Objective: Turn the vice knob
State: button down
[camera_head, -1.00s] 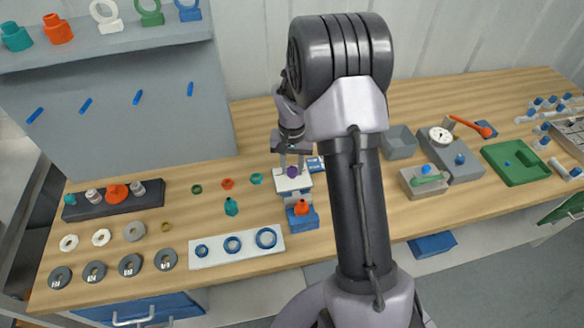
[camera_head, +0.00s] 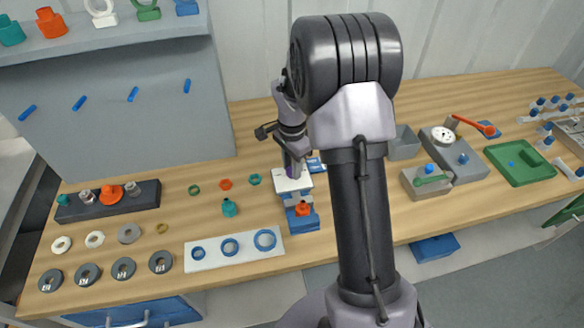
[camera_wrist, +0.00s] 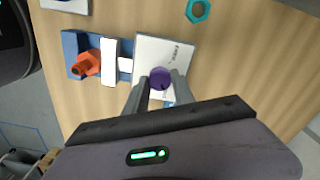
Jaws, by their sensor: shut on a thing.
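The purple vice knob (camera_wrist: 160,78) sits on a white plate (camera_wrist: 165,50) of the vice. My gripper (camera_wrist: 159,80) points down over the plate, and its two fingers are shut on the knob, one on each side. In the head view the knob (camera_head: 293,172) is partly hidden by my gripper (camera_head: 292,170). The blue vice base (camera_head: 303,221) lies in front, with an orange fitting (camera_head: 303,209) at its near end. The same orange fitting (camera_wrist: 86,64) shows left of the plate in the wrist view.
A white board with blue rings (camera_head: 234,247) lies left of the vice. A teal fitting (camera_head: 229,208) and small rings are nearby. A grey bin (camera_head: 404,144) and a grey block with a gauge (camera_head: 450,155) stand to the right. A teal nut (camera_wrist: 198,10) lies near the plate.

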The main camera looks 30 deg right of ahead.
jog(key=shift+m, duration=0.6)
jog(key=c, duration=1.1)
grip_release()
jog(key=shift+o, duration=0.2)
jog(key=shift+r, duration=0.1)
notch_tip(320, 180, up, 17)
jog(key=p, duration=0.5)
jog(key=shift+r, duration=0.15)
